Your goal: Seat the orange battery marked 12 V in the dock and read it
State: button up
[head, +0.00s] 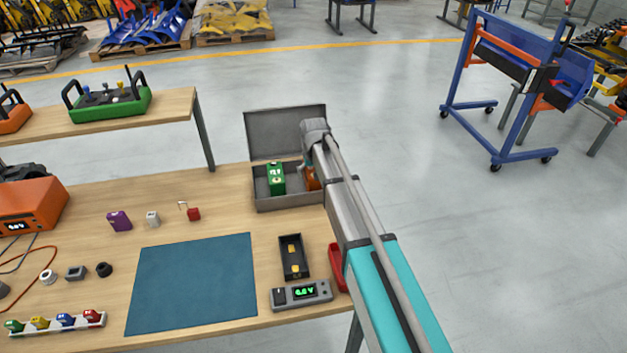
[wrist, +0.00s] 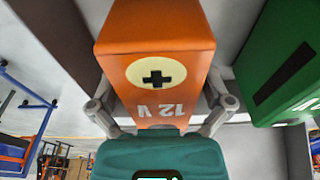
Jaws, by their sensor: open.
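The orange battery (wrist: 157,40) marked 12 V, with a plus sign on a cream disc, stands in the open grey case (head: 290,206). In the head view the orange battery (head: 313,181) is partly hidden by my arm. My gripper (wrist: 161,108) is open, with one finger on each side of the orange battery; I cannot tell whether they touch it. In the head view my gripper (head: 308,167) reaches down into the case. The black dock (head: 294,270) with yellow contacts is empty, and its reader (head: 303,294) has a lit green display.
The case lid (head: 285,130) is raised behind. A red tray (head: 337,262) lies beside the dock. The blue mat (head: 192,283) is bare.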

dwell(0.5)
jog(key=c, duration=1.3)
jog(key=shift+o, duration=0.2)
jog(key=shift+r, duration=0.15)
jog(key=shift+r+p, duration=1.2)
jog(key=shift+p, duration=0.2)
jog(key=s+r+p, duration=0.1)
jog(key=r+p, duration=0.1)
jog(key=s+r+p, duration=0.4)
jog(key=shift+d+r, duration=0.25)
jog(key=shift+d, duration=0.15)
jog(key=s+d+r+p, duration=0.1)
jog(key=s+r+p, duration=0.2)
jog(key=s, duration=0.5)
jog(key=shift+s+r+p, duration=0.4)
jog(key=shift+p, duration=0.25)
jog(key=shift+d, duration=0.1)
